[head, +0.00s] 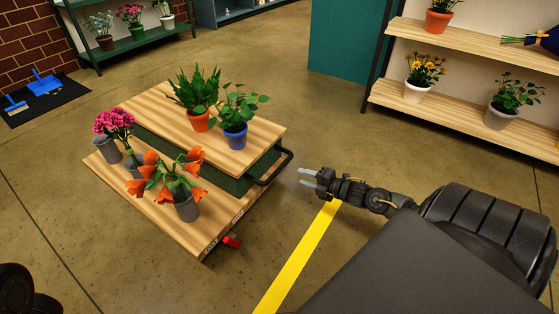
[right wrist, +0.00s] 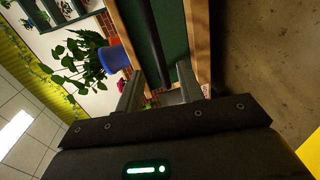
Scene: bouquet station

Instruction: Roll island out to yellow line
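The island (head: 215,228) is a low two-level wooden cart with a dark green body, standing left of the yellow line (head: 300,260). Its dark bar handle (head: 289,158) is on the right side, and a red caster part (head: 232,241) shows below. My right gripper (head: 303,177) is open, its fingers pointing left just short of the handle. In the right wrist view the handle (right wrist: 150,40) runs toward the space between the open fingers (right wrist: 158,92); I see no grip on it. My left gripper is out of view.
Potted plants (head: 235,134) stand on the island's top, and grey vases with orange and pink flowers (head: 187,208) stand on its lower deck. A plant shelf (head: 460,115) is at right. Bare floor lies around the island; a dark mat (head: 45,98) is far left.

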